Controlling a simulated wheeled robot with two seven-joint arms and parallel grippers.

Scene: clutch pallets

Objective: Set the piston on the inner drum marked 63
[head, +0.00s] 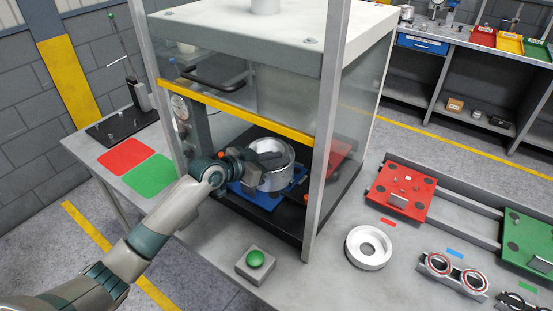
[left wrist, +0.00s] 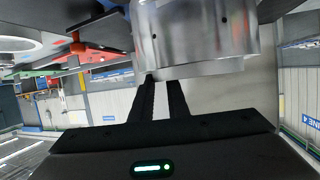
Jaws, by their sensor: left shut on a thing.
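My left gripper (head: 262,160) reaches into the press and is shut on a silver ring-shaped part, which appears to be the piston. In the left wrist view the fingers (left wrist: 161,92) meet the narrow rim of the piston (left wrist: 205,70). A wider silver drum (left wrist: 195,30) with small dark holes is right against it there. In the head view the drum (head: 274,178) stands over a blue pallet (head: 258,196). Whether piston and drum touch all round cannot be told. No 63 mark is readable. My right gripper is not in view.
The press frame post (head: 325,140) and yellow-edged guard (head: 235,108) are close to my arm. A green button box (head: 256,264), a loose silver ring (head: 368,248), a red pallet (head: 401,192) and a green pallet (head: 528,238) are on the table.

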